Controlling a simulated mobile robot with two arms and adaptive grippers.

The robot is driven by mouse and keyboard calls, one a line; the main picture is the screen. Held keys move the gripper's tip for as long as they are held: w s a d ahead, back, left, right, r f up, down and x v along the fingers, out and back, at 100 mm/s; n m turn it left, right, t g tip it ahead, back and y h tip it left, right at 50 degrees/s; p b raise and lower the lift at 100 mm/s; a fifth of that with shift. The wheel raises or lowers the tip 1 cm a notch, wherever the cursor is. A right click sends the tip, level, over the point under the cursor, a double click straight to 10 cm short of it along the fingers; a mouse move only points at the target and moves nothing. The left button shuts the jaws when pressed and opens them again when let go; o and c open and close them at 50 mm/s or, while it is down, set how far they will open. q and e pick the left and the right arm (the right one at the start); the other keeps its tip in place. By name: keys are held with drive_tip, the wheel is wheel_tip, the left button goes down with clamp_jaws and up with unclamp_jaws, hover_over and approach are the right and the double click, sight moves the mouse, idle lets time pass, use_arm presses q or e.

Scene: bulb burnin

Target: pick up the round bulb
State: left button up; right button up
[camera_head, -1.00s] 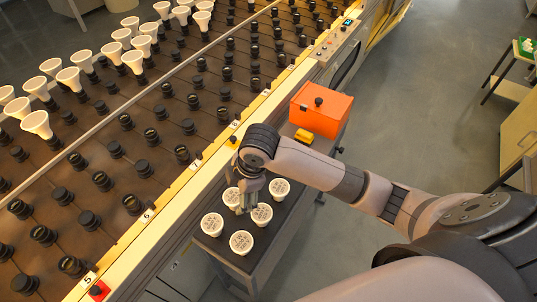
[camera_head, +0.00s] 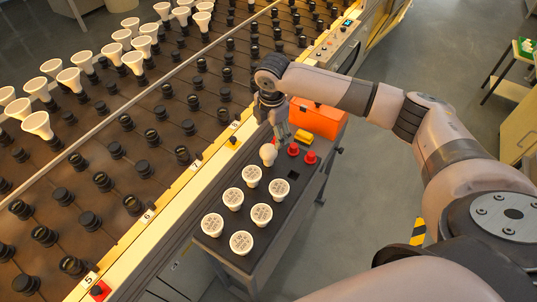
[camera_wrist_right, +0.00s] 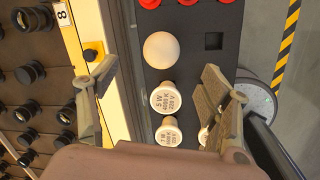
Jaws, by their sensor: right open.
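The round bulb (camera_head: 267,154) is a plain whitish globe standing on the dark cart top, at the far end of the flat white bulbs. It also shows in the right wrist view (camera_wrist_right: 161,50), beyond the fingertips and roughly between them. My right gripper (camera_head: 281,136) hangs above and just behind the round bulb in the head view. My left gripper is not in view.
Several flat-faced bulbs (camera_head: 232,198) stand close by on the cart (camera_head: 283,205). Red pieces (camera_head: 311,157), a yellow block (camera_head: 303,137) and an orange box (camera_head: 318,120) are at the far end. A rack of black sockets (camera_head: 110,150) runs along the left.

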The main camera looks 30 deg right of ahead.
sight(269, 148)
drive_tip(key=f, duration=0.4)
drive_tip(key=w+f, duration=0.1)
drive_tip(key=f, duration=0.1)
drive_tip(key=shift+d+f, duration=0.15)
drive_tip(key=f, duration=0.2)
drive_tip(key=f+p, duration=0.1)
drive_tip(key=f, duration=0.1)
drive_tip(key=shift+a+f, duration=0.1)
drive_tip(key=shift+a, duration=0.15)
drive_tip(key=shift+f, duration=0.6)
drive_tip(key=shift+c, duration=0.3)
drive_tip(key=c, duration=1.2)
drive_tip(key=shift+o, duration=0.2)
drive_tip(key=shift+r, duration=0.15)
